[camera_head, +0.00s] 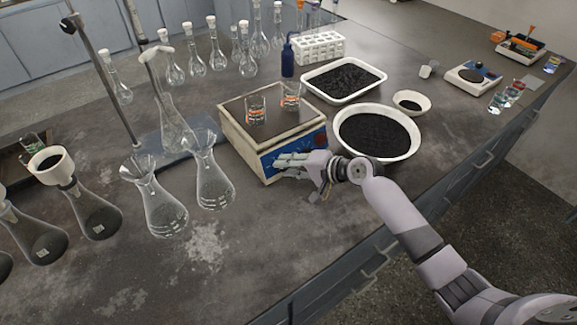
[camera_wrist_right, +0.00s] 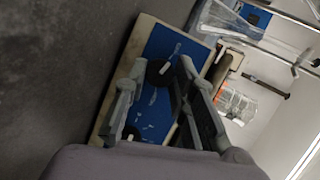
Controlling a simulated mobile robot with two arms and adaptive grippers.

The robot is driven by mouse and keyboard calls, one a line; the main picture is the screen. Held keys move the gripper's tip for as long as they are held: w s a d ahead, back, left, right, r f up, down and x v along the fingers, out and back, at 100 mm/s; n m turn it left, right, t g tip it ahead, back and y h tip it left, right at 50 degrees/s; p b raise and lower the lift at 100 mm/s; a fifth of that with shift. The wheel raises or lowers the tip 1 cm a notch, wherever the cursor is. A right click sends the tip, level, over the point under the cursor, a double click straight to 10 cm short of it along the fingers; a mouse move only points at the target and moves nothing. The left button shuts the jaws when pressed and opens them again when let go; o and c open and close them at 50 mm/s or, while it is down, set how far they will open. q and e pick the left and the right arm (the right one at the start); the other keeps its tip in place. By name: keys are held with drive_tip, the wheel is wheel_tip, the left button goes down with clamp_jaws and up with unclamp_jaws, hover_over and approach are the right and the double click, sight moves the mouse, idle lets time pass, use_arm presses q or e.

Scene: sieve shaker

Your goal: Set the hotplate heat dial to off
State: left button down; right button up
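The hotplate (camera_head: 228,118) is a cream box with a dark top and a blue front panel (camera_head: 313,141). Two glass beakers with orange marks stand on its top. In the right wrist view the blue panel (camera_wrist_right: 160,112) carries two black dials, each with a white mark: an upper one (camera_wrist_right: 157,74) and a lower one (camera_wrist_right: 130,134). My right gripper (camera_head: 284,166) is at the front panel. In the right wrist view its fingers (camera_wrist_right: 162,64) are apart, with the upper dial between their tips; I cannot tell whether they touch it. My left gripper is not in view.
Glass flasks (camera_head: 213,182) stand left of the hotplate near a metal stand (camera_head: 108,80). A large bowl of black grains (camera_head: 413,146) and a white tray (camera_head: 312,94) are to its right. A blue bottle (camera_head: 287,60) stands behind.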

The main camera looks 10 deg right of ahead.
drive_tip(key=o, duration=0.5)
drive_tip(key=shift+c, duration=0.2)
drive_tip(key=v, duration=1.2)
drive_tip(key=shift+d+f, duration=0.1)
drive_tip(key=shift+f, duration=0.05)
